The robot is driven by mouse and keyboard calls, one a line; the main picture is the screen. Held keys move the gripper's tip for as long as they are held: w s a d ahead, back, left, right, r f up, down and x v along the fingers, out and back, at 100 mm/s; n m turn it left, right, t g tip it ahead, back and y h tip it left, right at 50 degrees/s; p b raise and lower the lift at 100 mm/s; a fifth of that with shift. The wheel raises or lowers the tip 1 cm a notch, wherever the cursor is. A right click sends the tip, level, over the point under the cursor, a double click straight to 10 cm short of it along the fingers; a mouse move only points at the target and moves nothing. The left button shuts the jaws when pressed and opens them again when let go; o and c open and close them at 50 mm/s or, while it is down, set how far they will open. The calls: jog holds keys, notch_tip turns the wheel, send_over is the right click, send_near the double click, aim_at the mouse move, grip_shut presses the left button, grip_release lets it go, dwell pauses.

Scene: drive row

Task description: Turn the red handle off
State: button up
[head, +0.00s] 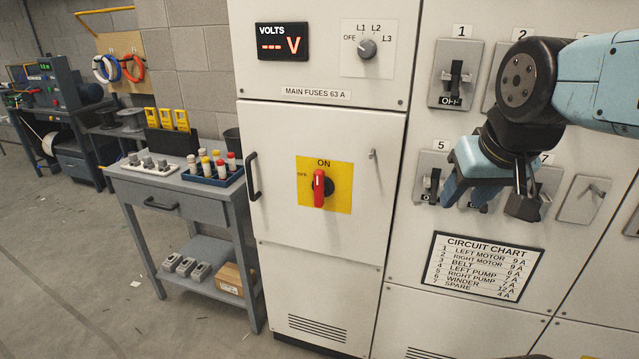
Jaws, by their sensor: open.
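The red handle (319,188) is a rotary knob on a yellow plate (343,198) on the white cabinet door (290,230). It stands upright, its top end toward the ON label; the OFF label is to its left. My gripper (483,203) is open and empty, to the right of the handle, in front of the switch panel. It points downward and hides part of the lower switch row.
A volts display (282,42) and a selector knob (367,48) sit above the door. A black door handle (252,177) is at its left edge. A circuit chart (482,266) is below my gripper. A grey workbench (175,190) with fuses stands left; the floor is open there.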

jog(key=shift+o, duration=1)
jog(key=shift+w+f, duration=0.1)
jog(key=shift+f, duration=0.1)
jog(key=w+d+f+n+g+h, duration=0.1)
jog(key=w+f+n+g+h, duration=0.3)
jog(key=w+f+n+h, duration=0.3)
jog(key=n+t, duration=1.5)
jog(key=n, duration=1)
send_near(318, 189)
jog(key=shift+y, duration=0.4)
jog(key=x, duration=1.1)
jog(key=shift+d+r, duration=0.15)
jog(key=shift+r, duration=0.05)
